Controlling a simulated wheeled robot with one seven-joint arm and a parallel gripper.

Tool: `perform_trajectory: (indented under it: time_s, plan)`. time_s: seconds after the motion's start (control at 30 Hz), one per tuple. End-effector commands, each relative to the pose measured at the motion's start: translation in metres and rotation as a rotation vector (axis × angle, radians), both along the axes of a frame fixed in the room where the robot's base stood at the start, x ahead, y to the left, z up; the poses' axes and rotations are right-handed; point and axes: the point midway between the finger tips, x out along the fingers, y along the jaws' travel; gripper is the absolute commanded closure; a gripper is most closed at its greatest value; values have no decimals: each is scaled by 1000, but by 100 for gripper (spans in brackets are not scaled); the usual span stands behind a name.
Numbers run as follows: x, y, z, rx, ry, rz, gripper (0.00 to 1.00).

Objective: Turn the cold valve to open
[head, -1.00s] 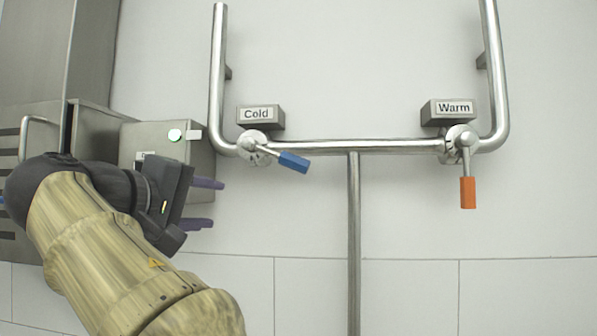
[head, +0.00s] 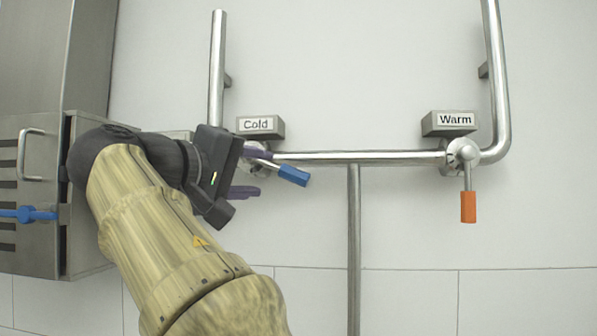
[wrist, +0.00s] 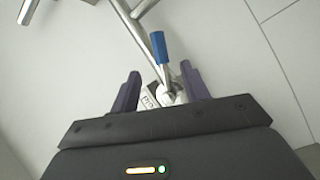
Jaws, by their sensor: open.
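The cold valve's blue handle (head: 293,175) points right and slightly down from its round hub, under the sign reading Cold (head: 260,126). My gripper (head: 251,172) is open at the hub, its purple fingers apart. In the head view my gripper hides most of the hub. In the wrist view the blue handle (wrist: 159,47) stands beyond the fingertips, and the metal lever and hub (wrist: 172,93) lie between the two fingers of my gripper (wrist: 161,82). I cannot tell whether a finger touches the lever.
The warm valve's orange handle (head: 468,207) hangs straight down at the right, under the Warm sign (head: 450,123). A steel pipe (head: 354,240) runs down between the valves.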

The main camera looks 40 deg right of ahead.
Motion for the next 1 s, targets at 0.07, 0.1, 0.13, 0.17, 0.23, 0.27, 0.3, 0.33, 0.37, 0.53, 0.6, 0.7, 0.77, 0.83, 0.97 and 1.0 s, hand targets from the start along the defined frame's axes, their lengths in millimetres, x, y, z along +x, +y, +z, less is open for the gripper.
perform_trajectory:
  time_s: [0.07, 0.1, 0.13, 0.17, 0.23, 0.27, 0.3, 0.33, 0.37, 0.53, 0.6, 0.7, 0.77, 0.83, 0.97, 1.0]
  plan:
    - [2, -15, 4, 0, 0, -4, 54]
    - [3, -22, 4, 0, 0, -4, 54]
    - [5, -27, 4, 0, 1, -4, 54]
    - [6, -32, 4, 0, 1, -4, 54]
    - [9, -44, 4, 0, 0, -3, 54]
    - [10, -49, 4, 0, 1, -4, 54]
    - [11, -56, 4, 0, 1, -5, 54]
    - [13, -61, 4, 0, 0, -3, 54]
    - [14, -66, 4, 2, 0, -4, 54]
    - [20, -95, 4, 2, 1, -5, 54]
    - [24, -105, 4, 1, 0, -3, 54]
    - [26, -115, 3, 1, 0, -2, 54]
    - [27, -118, 2, 1, -1, 0, 54]
    - [28, -120, 1, 1, -2, 1, 54]
    - [28, -120, 0, 1, -2, 1, 54]
    - [28, -120, 0, 1, -2, 1, 54]
